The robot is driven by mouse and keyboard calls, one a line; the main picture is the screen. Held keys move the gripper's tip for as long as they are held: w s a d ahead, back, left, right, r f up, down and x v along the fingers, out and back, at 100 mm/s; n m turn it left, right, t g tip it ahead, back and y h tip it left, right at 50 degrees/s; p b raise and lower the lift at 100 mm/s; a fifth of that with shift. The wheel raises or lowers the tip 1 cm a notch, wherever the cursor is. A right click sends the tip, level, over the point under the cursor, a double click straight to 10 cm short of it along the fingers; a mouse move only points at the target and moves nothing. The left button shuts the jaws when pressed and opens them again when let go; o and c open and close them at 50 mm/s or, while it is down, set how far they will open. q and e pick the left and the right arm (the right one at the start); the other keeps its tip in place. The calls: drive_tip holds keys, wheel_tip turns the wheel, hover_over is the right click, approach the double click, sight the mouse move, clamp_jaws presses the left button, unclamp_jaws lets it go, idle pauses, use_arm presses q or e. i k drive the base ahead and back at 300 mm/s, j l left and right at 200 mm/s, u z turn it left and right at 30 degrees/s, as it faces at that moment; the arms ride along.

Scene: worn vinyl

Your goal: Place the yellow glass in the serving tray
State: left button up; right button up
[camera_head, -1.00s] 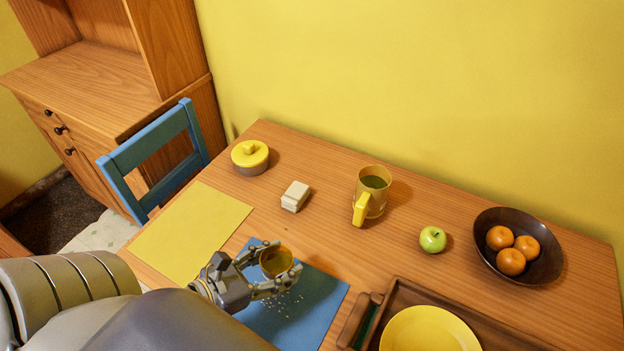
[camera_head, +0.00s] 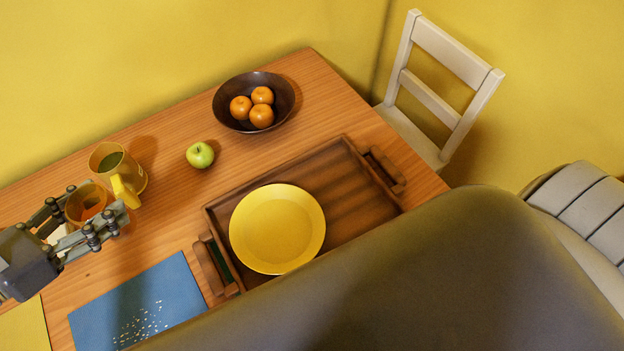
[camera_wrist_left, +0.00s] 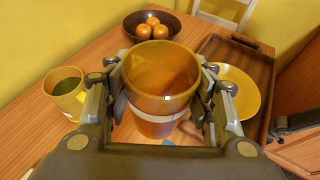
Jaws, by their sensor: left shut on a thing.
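The yellow glass (camera_head: 88,203) is an amber, see-through tumbler with an open top. My left gripper (camera_head: 95,222) is shut around its sides and holds it upright, above the table. In the left wrist view the glass (camera_wrist_left: 160,82) sits between the two fingers. The serving tray (camera_head: 352,205) is dark brown wood with a raised rim and a handle at each end. It lies to the right of my left gripper, and a yellow plate (camera_head: 277,228) rests in its left part. My grey right arm hides the tray's near edge. My right gripper is not in view.
A yellow mug (camera_head: 128,188) with dark contents stands close beside my left gripper. A green apple (camera_head: 200,155) and a dark bowl (camera_head: 253,101) of oranges stand farther back. A blue mat (camera_head: 140,305) with crumbs lies in front. The tray's right part is bare.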

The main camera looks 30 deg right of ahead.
sight(348, 192)
drive_tip(key=z, duration=1.45)
drive_tip(key=k+j+z, duration=0.15)
drive_tip(key=z, duration=0.2)
drive_tip(key=k+j+z, duration=0.3)
drive_tip(key=i, duration=0.05)
